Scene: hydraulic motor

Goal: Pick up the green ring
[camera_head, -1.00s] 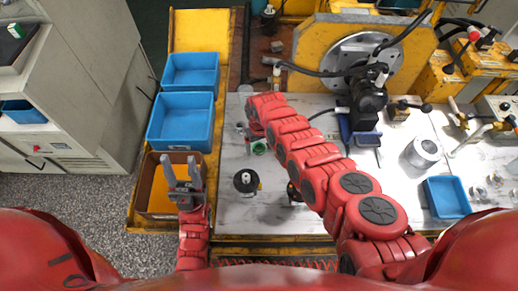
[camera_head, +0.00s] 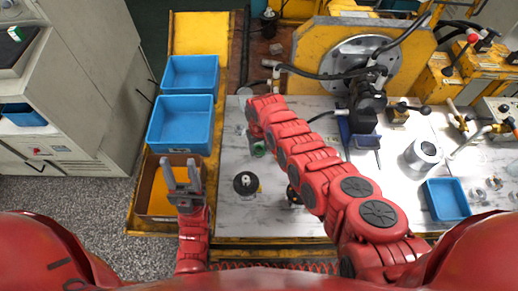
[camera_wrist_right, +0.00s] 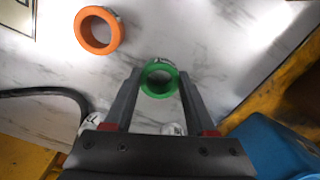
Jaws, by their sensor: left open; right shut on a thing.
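The green ring (camera_wrist_right: 159,91) sits between the two fingertips of my right gripper (camera_wrist_right: 159,76) in the right wrist view. The fingers are shut on its sides. In the head view only a small bit of the green ring (camera_head: 259,149) shows, below the end of my right arm; the right fingers are hard to make out there. I cannot tell whether the ring is touching the white tabletop. My left gripper (camera_head: 181,172) is open and empty, above the brown bin at the left.
An orange ring (camera_wrist_right: 81,31) lies on the marbled tabletop, apart from the green one. Two blue bins (camera_head: 181,123) and a brown bin (camera_head: 149,190) stand at the left. A black round part (camera_head: 246,184) stands on the table. A blue bin (camera_wrist_right: 262,140) is close to the right gripper.

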